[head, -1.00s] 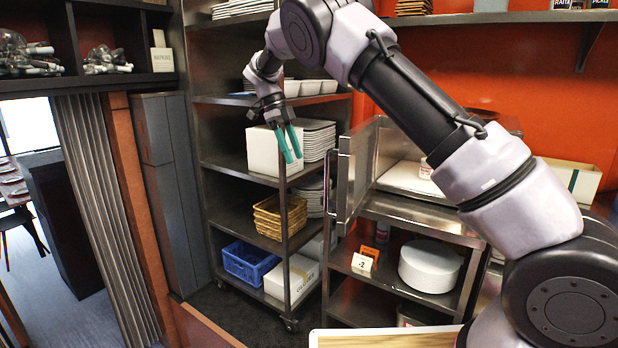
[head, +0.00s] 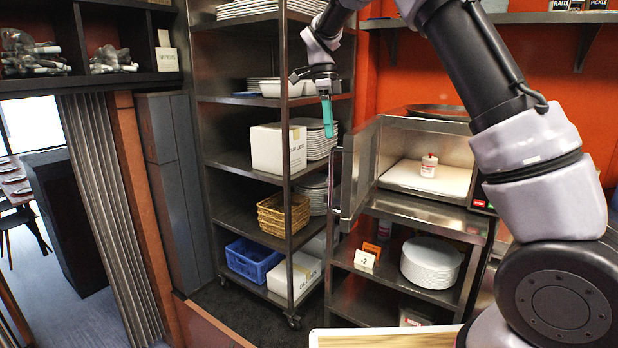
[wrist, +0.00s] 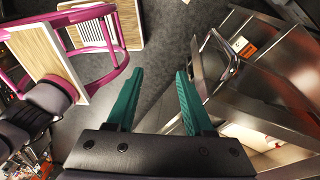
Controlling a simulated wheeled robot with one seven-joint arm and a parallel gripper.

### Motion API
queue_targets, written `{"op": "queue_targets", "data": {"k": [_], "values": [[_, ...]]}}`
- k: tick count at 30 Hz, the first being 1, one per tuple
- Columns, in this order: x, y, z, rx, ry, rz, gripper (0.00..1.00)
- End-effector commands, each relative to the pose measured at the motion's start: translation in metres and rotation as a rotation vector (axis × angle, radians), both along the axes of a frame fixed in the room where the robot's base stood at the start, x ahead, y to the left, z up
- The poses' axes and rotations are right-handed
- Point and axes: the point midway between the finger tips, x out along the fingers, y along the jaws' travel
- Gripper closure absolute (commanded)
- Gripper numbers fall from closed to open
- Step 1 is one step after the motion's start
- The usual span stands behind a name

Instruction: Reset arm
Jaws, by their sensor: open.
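My gripper (head: 327,116) hangs with its teal fingers pointing down, in front of the shelf rack and left of the steel cabinet in the head view. In the wrist view my gripper (wrist: 158,100) shows two teal fingers spread apart with nothing between them, above dark floor. My arm reaches up from the right and bends down at the top of the head view.
A steel cabinet (head: 440,205) stands with its door (head: 354,180) swung open; a small white tub (head: 429,166) sits inside. The rack at left holds a white box (head: 278,150), baskets and a blue crate (head: 252,262). The wrist view shows a pink-framed cart (wrist: 75,40).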

Motion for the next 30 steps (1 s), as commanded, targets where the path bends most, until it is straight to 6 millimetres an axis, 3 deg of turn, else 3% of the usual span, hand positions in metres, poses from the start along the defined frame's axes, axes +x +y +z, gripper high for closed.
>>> {"op": "queue_targets", "data": {"k": [6, 15, 22, 27, 30], "values": [[-0.035, -0.072, 0.049, 0.196, -0.08, 0.238, 0.48], [-0.119, -0.144, 0.093, 0.323, -0.325, 0.661, 0.48], [-0.194, -0.175, 0.102, 0.242, -0.535, 0.989, 0.48], [-0.241, -0.187, 0.092, 0.096, -0.642, 1.205, 0.48], [-0.26, -0.191, 0.084, 0.012, -0.673, 1.297, 0.48]]}}
